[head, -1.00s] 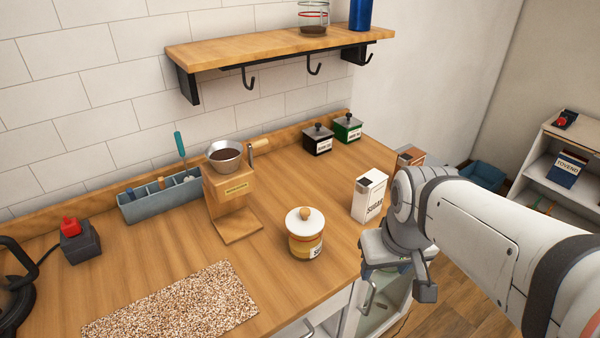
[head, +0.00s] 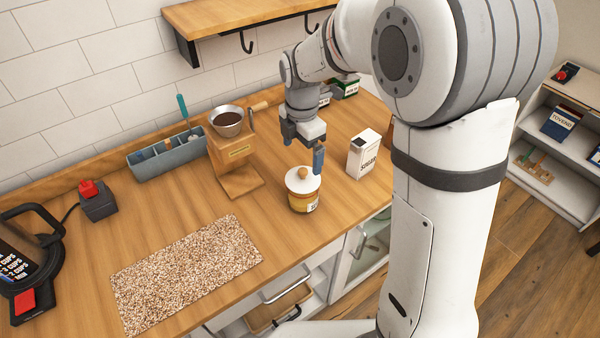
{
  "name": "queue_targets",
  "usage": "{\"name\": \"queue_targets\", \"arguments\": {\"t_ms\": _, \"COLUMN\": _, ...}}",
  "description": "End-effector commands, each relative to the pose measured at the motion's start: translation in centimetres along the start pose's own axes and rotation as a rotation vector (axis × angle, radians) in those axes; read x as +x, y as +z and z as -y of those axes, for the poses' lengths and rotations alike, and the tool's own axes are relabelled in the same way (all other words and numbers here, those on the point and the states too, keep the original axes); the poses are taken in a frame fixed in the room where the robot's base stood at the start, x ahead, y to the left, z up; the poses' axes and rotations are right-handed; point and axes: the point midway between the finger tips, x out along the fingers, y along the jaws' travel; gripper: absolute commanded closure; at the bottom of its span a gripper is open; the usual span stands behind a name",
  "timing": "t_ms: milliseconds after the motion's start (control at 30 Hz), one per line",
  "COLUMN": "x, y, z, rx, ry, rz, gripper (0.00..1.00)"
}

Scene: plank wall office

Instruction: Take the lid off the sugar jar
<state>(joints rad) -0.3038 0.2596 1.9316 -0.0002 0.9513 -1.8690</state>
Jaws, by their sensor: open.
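The sugar jar (head: 300,203) stands upright on the wooden counter, amber-yellow with a small white label. Its round white lid (head: 297,184) with a small knob sits on top of it. My gripper (head: 303,153) points down above and just behind the lid, its jaws apart and empty. One blue-grey finger hangs by the lid's right edge; I cannot tell whether it touches. The far finger is partly hidden by the gripper body.
A white sugar carton (head: 362,156) stands close right of the jar. A speckled mat (head: 185,270) lies front left. A shelf (head: 235,20) with hooks hangs above. Bare counter lies between mat and jar.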

Motion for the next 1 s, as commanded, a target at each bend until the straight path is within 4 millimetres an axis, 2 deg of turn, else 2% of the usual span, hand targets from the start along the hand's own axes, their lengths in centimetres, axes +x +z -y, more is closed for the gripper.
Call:
{"name": "queue_targets", "arguments": {"t_ms": 500, "x": 6.4, "y": 0.0, "z": 0.8, "rx": 0.005, "ry": -0.001, "rz": 0.0, "gripper": 0.02}}
{"name": "queue_targets", "arguments": {"t_ms": 767, "x": 6.8, "y": 0.0, "z": 0.7, "rx": 0.006, "ry": 0.002, "rz": 0.001, "gripper": 0.02}}
{"name": "queue_targets", "arguments": {"t_ms": 1000, "x": 6.8, "y": 0.0, "z": 0.7, "rx": 0.007, "ry": 0.002, "rz": 0.001, "gripper": 0.2}}
